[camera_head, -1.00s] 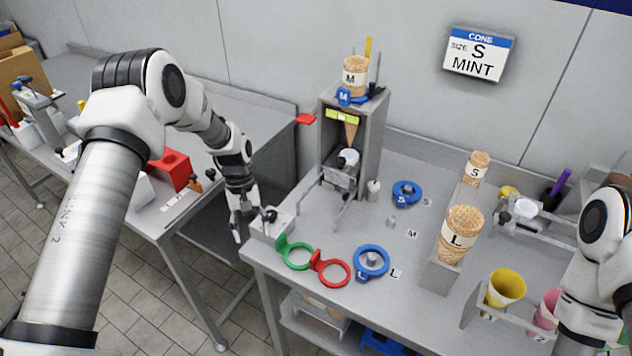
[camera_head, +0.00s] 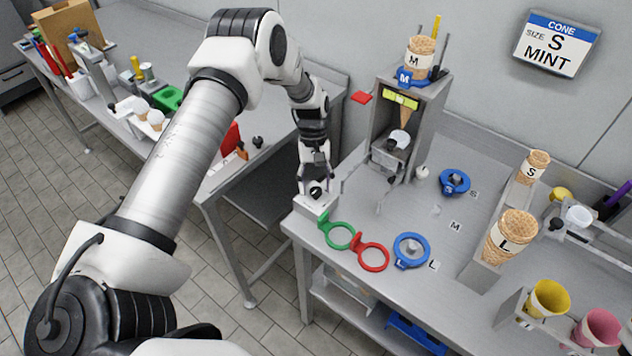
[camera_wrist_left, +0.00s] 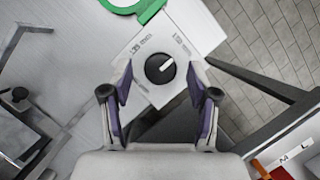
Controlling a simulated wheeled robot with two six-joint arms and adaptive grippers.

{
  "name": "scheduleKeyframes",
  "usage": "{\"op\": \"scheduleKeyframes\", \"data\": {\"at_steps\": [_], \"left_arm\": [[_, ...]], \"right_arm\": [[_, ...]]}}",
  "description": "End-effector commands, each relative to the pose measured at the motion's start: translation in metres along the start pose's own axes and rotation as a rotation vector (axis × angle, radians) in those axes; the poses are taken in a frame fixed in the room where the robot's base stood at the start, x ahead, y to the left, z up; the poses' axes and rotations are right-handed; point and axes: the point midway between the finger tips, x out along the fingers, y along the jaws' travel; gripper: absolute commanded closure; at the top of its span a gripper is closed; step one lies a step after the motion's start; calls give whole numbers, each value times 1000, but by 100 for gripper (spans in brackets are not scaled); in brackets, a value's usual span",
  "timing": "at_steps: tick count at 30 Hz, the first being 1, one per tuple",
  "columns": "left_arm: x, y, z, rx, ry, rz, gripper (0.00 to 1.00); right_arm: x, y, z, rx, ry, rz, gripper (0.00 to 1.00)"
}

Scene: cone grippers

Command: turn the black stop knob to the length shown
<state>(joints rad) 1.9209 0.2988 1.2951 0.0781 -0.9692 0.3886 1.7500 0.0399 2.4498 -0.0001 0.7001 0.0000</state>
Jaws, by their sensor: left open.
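The black stop knob (camera_wrist_left: 160,68), round with a white pointer line, sits on a pale block (camera_wrist_left: 172,32) in the left wrist view. The line points to the upper right. Printed millimetre labels lie on either side above the knob; their numbers are too small to read surely. In the head view the knob (camera_head: 316,193) is at the table's left corner. My left gripper (camera_wrist_left: 160,78) is open, its fingers on either side of the knob; contact cannot be told. It also shows above the block in the head view (camera_head: 315,183). The wall sign (camera_head: 556,43) reads CONE SIZE S MINT.
Green (camera_head: 338,235) and red (camera_head: 373,256) rings lie beside the block, with a blue ring (camera_head: 411,250) marked L nearby. A metal dispenser stand (camera_head: 425,115) is behind. Cones (camera_head: 511,235) stand at right. A gap separates this table from the left one.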

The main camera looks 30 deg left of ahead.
Motion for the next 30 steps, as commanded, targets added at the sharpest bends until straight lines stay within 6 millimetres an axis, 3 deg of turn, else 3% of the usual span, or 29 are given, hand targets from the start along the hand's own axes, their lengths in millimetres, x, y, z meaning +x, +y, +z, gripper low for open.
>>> {"op": "scheduleKeyframes", "data": {"at_steps": [2, 6, 7, 20, 30], "left_arm": [[0, 0, 0, 0, 0, 0, 44], [0, 0, 0, 1, 0, 0, 93], [0, 0, 0, 1, 0, 0, 100], [2, 0, 0, 40, 0, -18, 100], [4, 2, -1, 232, -1, -98, 100]], "right_arm": [[0, 0, 0, 0, 0, 0, 60], [0, 0, 0, 0, 0, 0, 60], [0, 0, 0, 0, 0, 0, 60], [4, 0, 0, 0, 0, 0, 60], [18, 0, 0, 0, 0, 0, 60]]}}
